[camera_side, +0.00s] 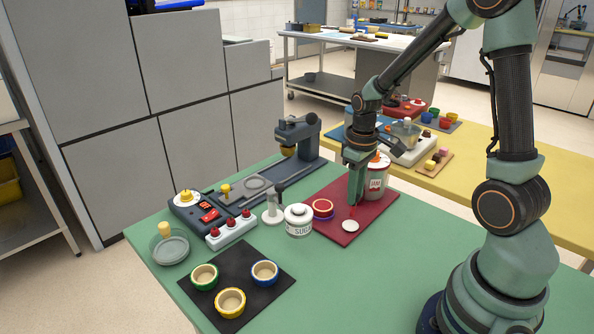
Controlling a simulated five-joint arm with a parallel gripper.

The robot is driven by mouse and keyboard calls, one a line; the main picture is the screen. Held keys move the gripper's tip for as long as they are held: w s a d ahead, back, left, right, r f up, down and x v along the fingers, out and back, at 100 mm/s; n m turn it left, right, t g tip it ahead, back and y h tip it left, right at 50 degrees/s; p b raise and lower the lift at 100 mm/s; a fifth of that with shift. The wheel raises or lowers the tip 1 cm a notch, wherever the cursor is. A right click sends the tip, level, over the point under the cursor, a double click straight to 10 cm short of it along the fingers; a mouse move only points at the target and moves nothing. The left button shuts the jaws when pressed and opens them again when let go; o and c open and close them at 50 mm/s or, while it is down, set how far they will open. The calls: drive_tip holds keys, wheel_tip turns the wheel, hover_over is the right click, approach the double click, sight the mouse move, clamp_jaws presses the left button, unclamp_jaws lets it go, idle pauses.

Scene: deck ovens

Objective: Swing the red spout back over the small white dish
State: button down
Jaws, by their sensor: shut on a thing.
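The small white dish (350,226) sits on the dark red mat (328,241) near its front. My gripper (355,203) points down just above and behind the dish, in front of a white canister with a red label (377,188). A thin red piece, the red spout (352,211), shows at my fingertips, above the dish. My gripper is shut on it; the fingers hide most of it. Its joint with the canister is hidden behind my gripper. An orange-red top (379,160) shows on the canister.
A red-and-blue ring-shaped pot (322,209) and a white sugar jar (298,220) stand just left of my gripper. A black mat (238,275) holds three coloured bowls at the front left. The green table (340,290) is clear in front of the red mat.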

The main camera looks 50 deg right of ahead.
drive_tip(key=c, duration=0.7)
unclamp_jaws()
drive_tip(key=shift+o, duration=0.2)
wheel_tip(320, 180, up, 12)
drive_tip(key=shift+r, duration=0.1)
drive_tip(key=s+a+r+t, duration=0.2)
drive_tip(key=a, duration=0.4)
drive_tip(key=s+a+r+t, duration=0.2)
drive_tip(key=a+t, duration=0.1)
drive_tip(key=a, duration=0.2)
drive_tip(key=shift+s+a+r+t, duration=0.15)
drive_tip(key=shift+s+a+t, duration=0.15)
drive_tip(key=shift+s+a, duration=0.1)
